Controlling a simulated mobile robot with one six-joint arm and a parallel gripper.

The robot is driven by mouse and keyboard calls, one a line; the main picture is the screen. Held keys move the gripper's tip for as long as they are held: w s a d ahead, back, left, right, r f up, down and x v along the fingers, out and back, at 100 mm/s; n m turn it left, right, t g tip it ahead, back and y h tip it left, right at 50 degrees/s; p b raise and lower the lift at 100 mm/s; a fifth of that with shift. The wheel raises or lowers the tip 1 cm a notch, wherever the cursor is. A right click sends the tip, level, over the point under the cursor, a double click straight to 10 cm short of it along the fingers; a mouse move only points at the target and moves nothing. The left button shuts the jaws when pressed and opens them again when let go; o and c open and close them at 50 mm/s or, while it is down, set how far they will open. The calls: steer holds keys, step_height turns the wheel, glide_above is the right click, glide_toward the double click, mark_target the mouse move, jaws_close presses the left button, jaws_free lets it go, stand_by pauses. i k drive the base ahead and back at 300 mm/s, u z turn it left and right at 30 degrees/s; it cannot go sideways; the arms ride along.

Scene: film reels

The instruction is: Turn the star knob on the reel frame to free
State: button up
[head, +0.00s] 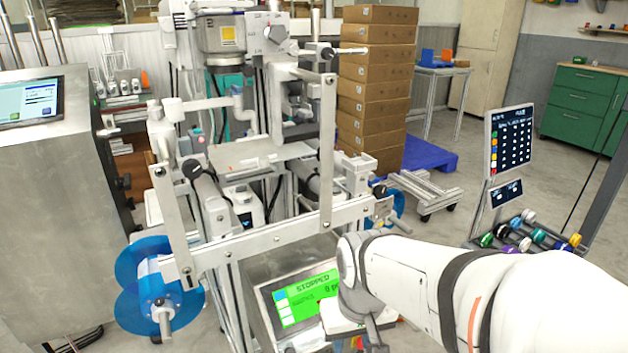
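The reel frame (270,238) is a pale metal bar structure across the front of the machine. A blue film reel (130,310) hangs at its left end, with a pale hub and a short handle (163,318) facing me. A second blue reel (397,205) is partly hidden behind the frame's right end. I cannot clearly make out a star knob or its setting; small dark knobs show on the frame, one at the upper left (193,170). My gripper (372,335) points down at the bottom centre, in front of the display; its fingers are too unclear to judge.
A green "STOPPED" screen (305,295) sits below the frame, partly covered by my arm. A steel cabinet (65,210) stands left. Stacked cartons (375,90) stand behind. A tablet stand (508,140) and a rack of coloured rolls (520,235) are at right.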

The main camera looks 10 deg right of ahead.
mark_target(379, 191)
steer(key=u, duration=1.65)
steer(key=k, duration=1.85)
steer(key=z, duration=0.6)
steer(key=i, duration=1.5)
steer(key=z, duration=0.05)
